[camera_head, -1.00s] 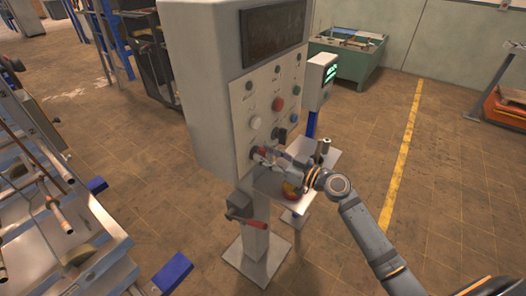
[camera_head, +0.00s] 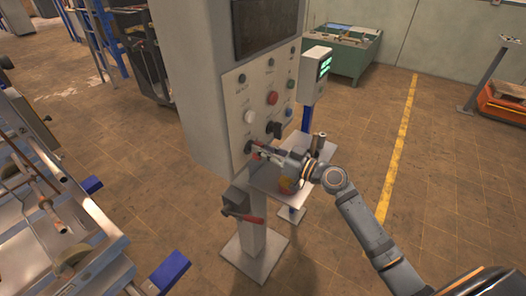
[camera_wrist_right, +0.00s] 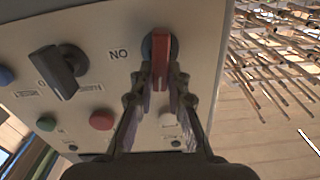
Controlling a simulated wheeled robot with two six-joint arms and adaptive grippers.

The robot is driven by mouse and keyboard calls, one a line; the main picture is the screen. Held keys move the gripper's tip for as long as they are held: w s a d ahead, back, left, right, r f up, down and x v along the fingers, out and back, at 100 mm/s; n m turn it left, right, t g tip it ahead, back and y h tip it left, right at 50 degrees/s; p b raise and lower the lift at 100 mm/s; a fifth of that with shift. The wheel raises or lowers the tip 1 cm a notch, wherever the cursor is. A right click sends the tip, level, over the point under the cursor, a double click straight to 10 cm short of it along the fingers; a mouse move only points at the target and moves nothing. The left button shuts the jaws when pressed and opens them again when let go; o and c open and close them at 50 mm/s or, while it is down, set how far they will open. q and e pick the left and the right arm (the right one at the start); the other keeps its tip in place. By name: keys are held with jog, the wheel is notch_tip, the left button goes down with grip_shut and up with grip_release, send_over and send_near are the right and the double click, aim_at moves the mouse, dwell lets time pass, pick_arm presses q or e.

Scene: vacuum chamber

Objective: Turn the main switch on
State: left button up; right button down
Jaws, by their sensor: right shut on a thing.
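The main switch (camera_wrist_right: 160,62) shows in the right wrist view as a red handle on a dark round base, beside the lettering "ON", which appears upside down. It is on the grey control panel (camera_head: 262,82) of a tall cabinet. My right gripper (camera_wrist_right: 160,84) is shut on the red handle, with one finger on each side. In the head view the right gripper (camera_head: 262,151) reaches the lower part of the panel from the right, and the switch is mostly hidden by it. My left gripper is not in view.
A black rotary knob (camera_wrist_right: 60,72) and a red button (camera_wrist_right: 101,121) are near the switch. A small shelf (camera_head: 284,178) is below my right gripper. A red-handled lever (camera_head: 241,217) is on the cabinet's post. Open floor lies to the right.

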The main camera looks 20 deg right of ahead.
jog(key=m, duration=0.2)
jog(key=m+b, duration=0.1)
jog(key=m, duration=0.2)
jog(key=m+b, duration=0.1)
jog(key=m, duration=0.2)
jog(key=shift+w+d+f, duration=0.2)
jog(key=shift+w+d, duration=0.1)
jog(key=shift+d, duration=0.1)
jog(key=shift+w+d+f+m+p, duration=0.1)
jog(key=shift+f+m+p, duration=0.05)
jog(key=shift+m, duration=1.2)
jog(key=shift+s+f+m+p, duration=0.1)
jog(key=shift+f+m+p, duration=0.1)
jog(key=shift+m, duration=1.2)
jog(key=shift+w+d+f+m+p, duration=0.1)
jog(key=shift+m+p, duration=0.05)
jog(key=shift+m, duration=1.2)
jog(key=c, duration=1.3)
grip_release()
jog(key=shift+a+f, duration=0.1)
